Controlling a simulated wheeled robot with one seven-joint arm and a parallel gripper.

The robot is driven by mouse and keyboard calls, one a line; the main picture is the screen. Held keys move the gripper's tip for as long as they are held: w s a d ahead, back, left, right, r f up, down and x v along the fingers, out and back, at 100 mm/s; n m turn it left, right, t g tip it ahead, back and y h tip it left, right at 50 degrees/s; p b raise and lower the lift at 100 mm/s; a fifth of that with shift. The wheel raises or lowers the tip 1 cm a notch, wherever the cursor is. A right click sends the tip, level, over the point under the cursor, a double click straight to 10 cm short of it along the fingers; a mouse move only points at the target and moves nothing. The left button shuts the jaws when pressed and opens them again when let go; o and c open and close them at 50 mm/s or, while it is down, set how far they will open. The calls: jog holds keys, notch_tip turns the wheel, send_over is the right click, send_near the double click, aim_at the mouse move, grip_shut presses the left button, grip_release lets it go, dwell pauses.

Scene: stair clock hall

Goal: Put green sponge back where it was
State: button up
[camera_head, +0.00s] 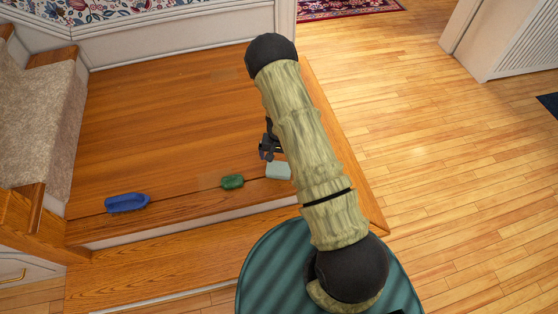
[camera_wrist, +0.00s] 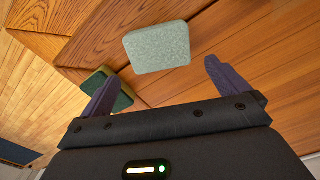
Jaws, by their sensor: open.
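A pale green, speckled sponge-like block (camera_head: 278,171) lies on the wooden landing near its front edge, beside my arm. In the wrist view the block (camera_wrist: 157,47) is ahead of my fingertips, between their lines and apart from both. A dark green object (camera_wrist: 122,102) lies partly behind the left finger in the wrist view. My gripper (camera_wrist: 160,78) is open and empty; in the head view it (camera_head: 266,154) hangs just behind the pale block, partly hidden by my arm. I cannot tell for certain which green item is the task's sponge.
A small dark green rounded object (camera_head: 232,182) and a blue boat-shaped object (camera_head: 127,203) lie left of the pale block along the landing's front. Carpeted stairs (camera_head: 40,110) rise at the left. The landing's middle and back are clear. A lower wooden floor (camera_head: 440,160) spreads to the right.

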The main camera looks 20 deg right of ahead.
notch_tip(320, 180, up, 6)
jog(key=shift+f+p, duration=0.1)
jog(key=shift+p, duration=0.45)
notch_tip(320, 180, up, 17)
jog(key=n+t, duration=0.1)
jog(key=n, duration=0.1)
send_over(279, 166)
jog(key=s, duration=0.5)
jog(key=s+r+n+t, duration=0.1)
jog(key=s+r+n, duration=0.1)
jog(key=s+r, duration=0.9)
jog(key=shift+s+r+n+t, duration=0.25)
jog(key=shift+s+n+t, duration=0.05)
jog(key=shift+s, duration=0.7)
jog(key=shift+a, duration=0.1)
jog(key=w+p+v, duration=0.2)
jog(key=p+v, duration=1)
jog(key=p, duration=0.1)
jog(key=w+r+p+v, duration=0.1)
jog(key=w+p+v, duration=0.2)
jog(key=p+v, duration=0.9)
jog(key=shift+w+r+p, duration=0.25)
jog(key=shift+r+p, duration=0.1)
jog(key=shift+r, duration=0.3)
